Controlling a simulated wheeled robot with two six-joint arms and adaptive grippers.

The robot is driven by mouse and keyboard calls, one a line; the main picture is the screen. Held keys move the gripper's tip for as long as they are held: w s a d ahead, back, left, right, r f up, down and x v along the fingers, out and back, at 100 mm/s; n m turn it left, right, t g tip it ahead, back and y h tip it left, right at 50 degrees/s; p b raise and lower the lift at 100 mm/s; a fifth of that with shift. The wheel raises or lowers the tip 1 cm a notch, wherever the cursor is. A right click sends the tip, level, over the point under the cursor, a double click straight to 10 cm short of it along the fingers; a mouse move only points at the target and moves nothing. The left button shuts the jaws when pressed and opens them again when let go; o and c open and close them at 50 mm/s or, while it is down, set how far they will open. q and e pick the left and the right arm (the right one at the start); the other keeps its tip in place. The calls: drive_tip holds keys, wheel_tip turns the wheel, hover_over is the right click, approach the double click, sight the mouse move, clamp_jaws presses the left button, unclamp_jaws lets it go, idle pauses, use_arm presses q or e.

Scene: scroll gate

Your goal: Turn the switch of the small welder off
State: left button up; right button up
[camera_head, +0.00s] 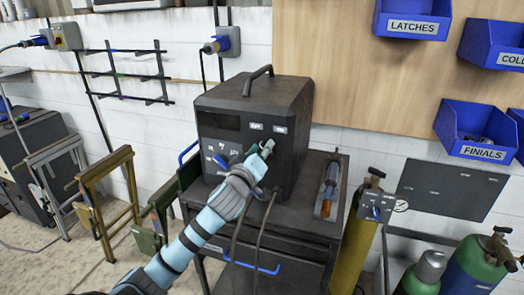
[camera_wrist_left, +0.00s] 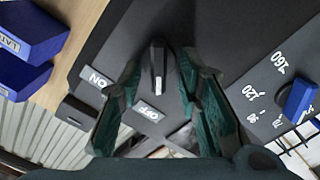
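The small welder (camera_head: 240,107) is a dark grey box with a top handle, standing on a black cart. Its black switch knob (camera_wrist_left: 158,62) shows in the left wrist view, near the ON label (camera_wrist_left: 98,78) and the OFF label (camera_wrist_left: 148,113). The knob's white mark is at the end nearest OFF. My left gripper (camera_head: 262,151) is at the welder's front panel and hides the knob in the head view. In the wrist view its dark green fingers (camera_wrist_left: 163,78) are open, one on each side of the knob, with gaps. My right gripper is not in view.
A blue dial (camera_wrist_left: 298,100) with numbers is beside the switch area. A torch-like tool (camera_head: 328,188) lies on the cart (camera_head: 315,240) right of the welder. A yellow gas cylinder (camera_head: 358,232) stands further right. Cables hang from the welder's front.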

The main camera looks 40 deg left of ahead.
use_arm(q)
drive_tip(key=v, duration=1.2)
drive_tip(key=s+a+f+m+g, duration=0.2)
drive_tip(key=a+f+g, duration=0.15)
drive_tip(key=f, duration=1.25)
drive_tip(key=s+a+f+m+g, duration=0.1)
drive_tip(key=a+f+m+g, duration=0.25)
drive_tip(key=f, duration=1.25)
drive_tip(key=s+d+f+m+g+h, duration=0.1)
drive_tip(key=s+d+f+g, duration=0.1)
drive_tip(key=s+f, duration=0.45)
drive_tip(key=s+d+f+m+g+h, duration=0.15)
drive_tip(key=s+f, duration=0.25)
drive_tip(key=f, duration=0.5)
drive_tip(key=s+d+f+m+g, duration=0.1)
drive_tip(key=s+d+f, duration=0.4)
drive_tip(key=s, duration=0.3)
drive_tip(key=s+d+f+m+g+h, duration=0.1)
drive_tip(key=s+d+f+m+g, duration=0.1)
drive_tip(key=s+d+f, duration=0.3)
drive_tip(key=s+d+f+m+g+h, duration=0.1)
drive_tip(key=s+d+f, duration=0.4)
drive_tip(key=s, duration=0.7)
drive_tip(key=shift+s+d+f+g, duration=0.2)
drive_tip(key=shift+d+g, duration=0.05)
drive_tip(key=shift+g, duration=0.4)
